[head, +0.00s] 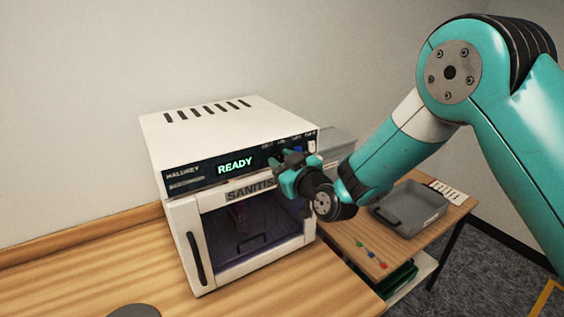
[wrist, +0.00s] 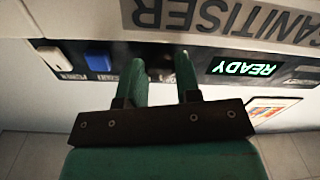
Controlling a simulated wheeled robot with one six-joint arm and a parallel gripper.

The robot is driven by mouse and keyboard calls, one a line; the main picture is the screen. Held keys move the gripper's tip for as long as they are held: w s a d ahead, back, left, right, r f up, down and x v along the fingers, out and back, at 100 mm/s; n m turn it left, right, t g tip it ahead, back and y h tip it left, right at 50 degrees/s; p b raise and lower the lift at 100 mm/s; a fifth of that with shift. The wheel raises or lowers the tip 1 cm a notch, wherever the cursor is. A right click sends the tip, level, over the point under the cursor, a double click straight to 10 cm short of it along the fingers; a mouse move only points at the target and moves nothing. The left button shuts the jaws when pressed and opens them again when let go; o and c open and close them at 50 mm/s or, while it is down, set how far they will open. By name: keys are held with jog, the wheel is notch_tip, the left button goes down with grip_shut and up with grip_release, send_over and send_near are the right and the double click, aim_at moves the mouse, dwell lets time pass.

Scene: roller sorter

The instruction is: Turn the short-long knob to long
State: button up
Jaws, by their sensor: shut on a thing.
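The sanitiser (head: 183,127) is a white box with a dark control strip (head: 209,172) and a green READY display (head: 235,165). My gripper (head: 284,160) is at the right part of this strip. In the wrist view, the strip is upside down and my gripper's two green fingers (wrist: 160,66) reach up to it. They are shut on the short-long knob (wrist: 160,73), which is dark and mostly hidden between the fingers. Its pointer and its short and long marks cannot be read.
A blue button (wrist: 97,60) and a white power switch (wrist: 58,60) sit beside the fingers in the wrist view. The sanitiser's glass door (head: 250,232) is below the strip. A grey tray (head: 408,207) stands on the side table at right.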

jog(key=shift+m, duration=0.3)
jog(key=shift+m+b, duration=1.8)
jog(key=shift+m, duration=1.6)
jog(key=o, duration=0.9)
jog(key=shift+o, duration=0.2)
jog(key=shift+s, duration=0.1)
jog(key=shift+s+d+f+b, duration=0.15)
jog(key=shift+s+d+b, duration=0.1)
jog(key=shift+b, duration=0.15)
jog(key=b+v, duration=1)
jog(key=v, duration=0.6)
jog(key=shift+s+d, duration=0.15)
jog(key=shift+s, duration=0.1)
